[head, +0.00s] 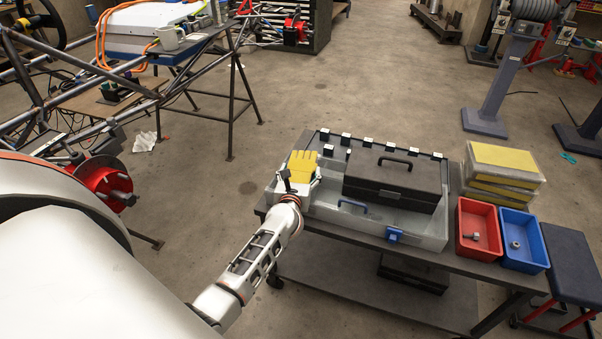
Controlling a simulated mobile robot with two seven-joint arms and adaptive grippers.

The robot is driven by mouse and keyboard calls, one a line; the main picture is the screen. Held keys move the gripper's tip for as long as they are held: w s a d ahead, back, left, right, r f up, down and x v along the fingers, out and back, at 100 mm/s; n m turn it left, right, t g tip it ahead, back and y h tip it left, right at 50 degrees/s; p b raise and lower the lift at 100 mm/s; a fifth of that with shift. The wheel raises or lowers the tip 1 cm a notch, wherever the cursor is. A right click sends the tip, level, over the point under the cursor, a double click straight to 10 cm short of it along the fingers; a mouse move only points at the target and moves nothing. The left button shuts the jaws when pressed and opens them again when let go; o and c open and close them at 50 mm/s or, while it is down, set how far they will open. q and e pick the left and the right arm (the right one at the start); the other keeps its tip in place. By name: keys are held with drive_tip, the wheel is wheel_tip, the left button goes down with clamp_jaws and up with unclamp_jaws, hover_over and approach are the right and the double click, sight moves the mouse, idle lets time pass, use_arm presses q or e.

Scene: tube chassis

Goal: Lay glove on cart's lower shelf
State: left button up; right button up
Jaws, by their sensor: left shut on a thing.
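The yellow glove (303,162) stands up from my left gripper (298,180), which is shut on it. Glove and gripper are over the left end of the cart's top, in front of the grey case there; the exact height above it is hard to tell. The cart (322,229) has a dark top. Its lower shelf (335,285) shows below the front edge, bare on the left and middle. My right gripper is out of view.
On the cart's top are a grey case (425,238), a black toolbox (392,181), yellow-lidded boxes (503,157), a red bin (465,246) and a blue bin (535,264). A dark stool (570,255) stands at the right.

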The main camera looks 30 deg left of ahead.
use_arm(q)
drive_tip(key=shift+f, duration=0.15)
drive_tip(key=o, duration=1.1)
